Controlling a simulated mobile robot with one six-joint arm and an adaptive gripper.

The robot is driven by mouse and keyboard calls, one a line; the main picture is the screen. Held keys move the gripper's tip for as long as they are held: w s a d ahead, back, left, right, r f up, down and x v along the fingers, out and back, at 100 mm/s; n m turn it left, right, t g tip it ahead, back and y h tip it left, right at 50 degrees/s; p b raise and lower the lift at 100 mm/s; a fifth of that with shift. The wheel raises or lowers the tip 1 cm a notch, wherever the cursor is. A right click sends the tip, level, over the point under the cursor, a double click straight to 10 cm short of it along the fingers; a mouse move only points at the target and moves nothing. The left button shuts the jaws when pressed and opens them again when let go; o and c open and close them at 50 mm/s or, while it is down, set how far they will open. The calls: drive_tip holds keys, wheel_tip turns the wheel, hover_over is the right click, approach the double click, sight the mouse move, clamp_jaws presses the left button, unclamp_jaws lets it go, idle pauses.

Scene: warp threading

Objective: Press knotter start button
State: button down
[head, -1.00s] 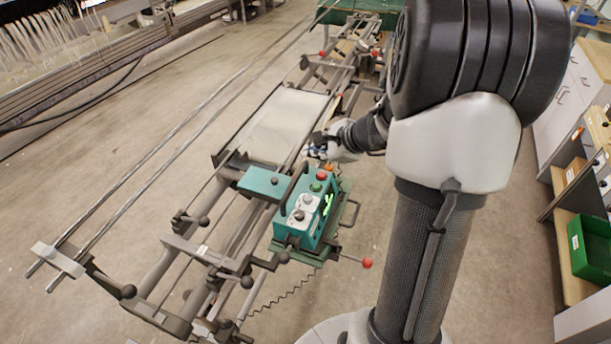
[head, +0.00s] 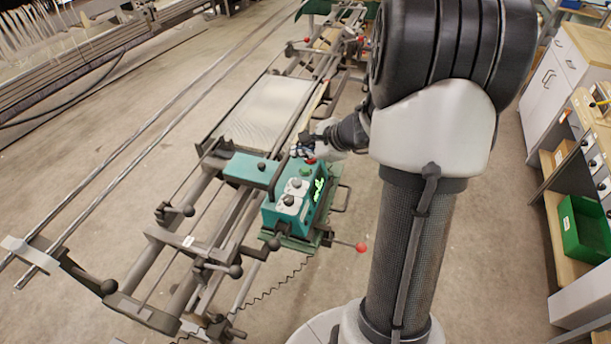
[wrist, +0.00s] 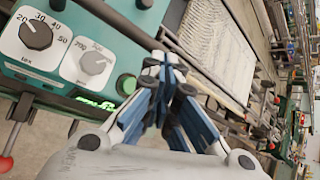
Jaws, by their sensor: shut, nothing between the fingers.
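The knotter is a teal control box (head: 290,209) on the rail frame, with two dials, a red button (head: 310,161) and a green button (head: 306,171) at its far end. My gripper (head: 303,150) is shut and empty, just beyond these buttons in the head view and partly overlapping the red one. In the wrist view, the green button (wrist: 126,84) shows just left of the closed blue-and-grey fingertips (wrist: 160,64). The fingers look apart from the green button, but the exact gap is unclear. The red button is not visible in the wrist view.
A shelf with a green bin (head: 583,228) stands at the right.

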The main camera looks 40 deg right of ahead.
sight(304, 171)
drive_tip(key=shift+f+b, duration=1.1)
drive_tip(key=shift+f, duration=0.35)
drive_tip(key=shift+f, duration=0.15)
drive_tip(key=shift+f+b, duration=0.3)
drive_tip(key=shift+b, duration=0.25)
